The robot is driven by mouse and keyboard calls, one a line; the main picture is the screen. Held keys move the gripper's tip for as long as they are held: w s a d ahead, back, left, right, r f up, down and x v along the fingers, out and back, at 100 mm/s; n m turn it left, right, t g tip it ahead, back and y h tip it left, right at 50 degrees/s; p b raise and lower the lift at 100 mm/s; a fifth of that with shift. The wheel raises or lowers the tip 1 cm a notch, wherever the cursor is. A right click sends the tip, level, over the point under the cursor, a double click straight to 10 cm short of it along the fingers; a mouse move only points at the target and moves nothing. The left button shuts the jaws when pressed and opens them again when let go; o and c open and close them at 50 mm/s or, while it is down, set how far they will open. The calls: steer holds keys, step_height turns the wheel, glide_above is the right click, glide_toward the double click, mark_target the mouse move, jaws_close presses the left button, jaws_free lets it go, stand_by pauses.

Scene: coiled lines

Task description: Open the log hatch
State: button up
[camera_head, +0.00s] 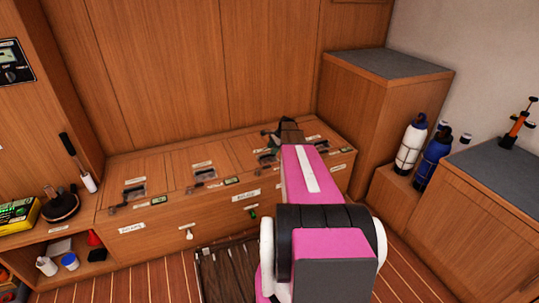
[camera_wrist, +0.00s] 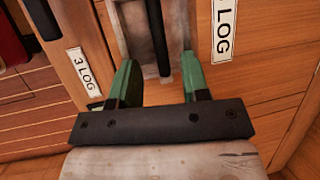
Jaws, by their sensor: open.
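The log hatch is a wooden lid in the top of the low bench. In the wrist view a white "3 LOG" label (camera_wrist: 84,72) shows at left and a larger "LOG" label (camera_wrist: 224,30) at right. Between them is a pale metal recess plate (camera_wrist: 135,25) with a dark bar (camera_wrist: 158,35) across it. My gripper (camera_wrist: 160,75) has its two green fingers apart, one on each side of the bar in the picture. I cannot tell whether they touch it. In the head view my gripper (camera_head: 275,135) is over the bench's right part, and my arm hides part of the bench there.
Other lids with dark recessed handles (camera_head: 134,190) (camera_head: 203,175) lie to the left on the bench. Drawer fronts with small knobs (camera_head: 188,233) face the floor. A taller cabinet (camera_head: 375,110) closes off the right end. Bottles (camera_head: 410,145) stand farther right.

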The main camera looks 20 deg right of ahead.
steer(key=shift+x, duration=2.1)
jaws_close()
steer(key=w+r+g, duration=0.1)
steer(key=w+r, duration=0.6)
steer(key=r, duration=0.4)
steer(key=w+r+g, duration=0.1)
steer(key=w+r, duration=0.6)
steer(key=r, duration=0.3)
steer(key=shift+w+a+r+g, duration=0.2)
steer(key=shift+a+r+g, duration=0.15)
steer(key=shift+r+g, duration=0.05)
jaws_free()
steer(key=shift+f, duration=0.15)
steer(key=shift+s+r+m, duration=0.15)
steer(key=shift+r+m, duration=0.1)
steer(key=shift+m, duration=0.05)
